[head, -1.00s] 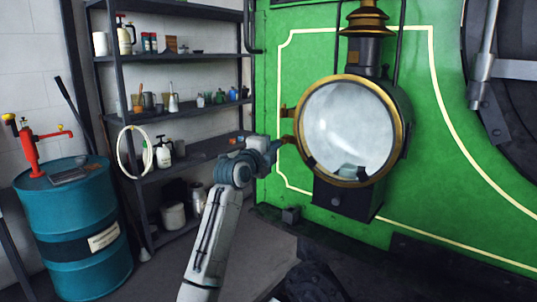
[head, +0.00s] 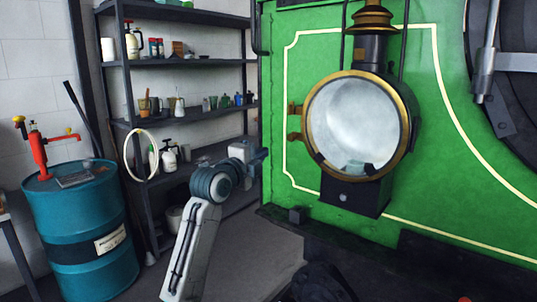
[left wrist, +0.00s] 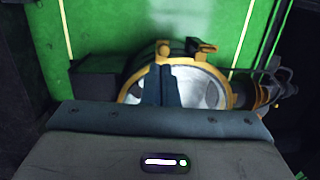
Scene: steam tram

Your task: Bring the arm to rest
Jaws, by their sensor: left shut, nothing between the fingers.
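My left arm comes up from the bottom of the head view. Its gripper (head: 259,157) stands to the left of the big round lamp (head: 355,120), apart from its brass rim in the picture. In the left wrist view the two dark fingers (left wrist: 161,85) are together with nothing between them. Behind them the lamp's glass and brass rim (left wrist: 226,84) show, partly covered by the fingers and gripper body. My right gripper is not in view.
The green tram front (head: 300,80) stands behind the lamp. A dark shelf rack (head: 190,62) with cans and bottles stands at the left. A blue drum (head: 75,215) with a red pump (head: 38,150) is at the far left. Grey floor (head: 255,250) lies open between them.

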